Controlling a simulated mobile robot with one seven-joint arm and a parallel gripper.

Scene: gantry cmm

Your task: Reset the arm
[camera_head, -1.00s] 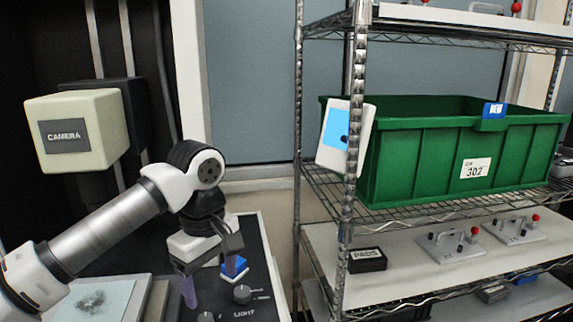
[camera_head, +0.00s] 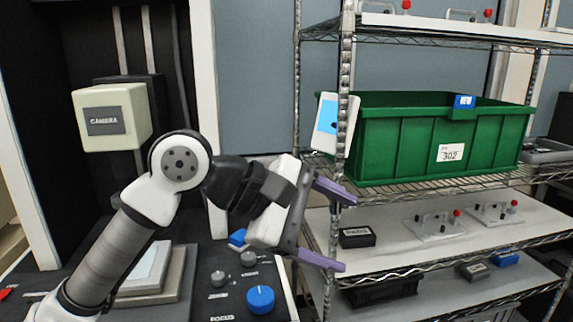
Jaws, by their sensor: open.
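My gripper (camera_head: 340,229) is at the middle of the head view, turned sideways with its two purple fingers pointing right. The fingers are spread wide and nothing is between them. My arm (camera_head: 135,225) rises from the lower left, bends at a high joint, and reaches right to the gripper. The fingers overlap the front left post of the wire shelf (camera_head: 345,75) in the picture; I cannot tell whether they touch it.
A green bin (camera_head: 400,150) marked 302 stands on the shelf. A black box (camera_head: 357,238) and clamp fixtures (camera_head: 433,226) sit below. A camera box (camera_head: 110,118) is at left, above a dark console with a blue knob (camera_head: 260,299).

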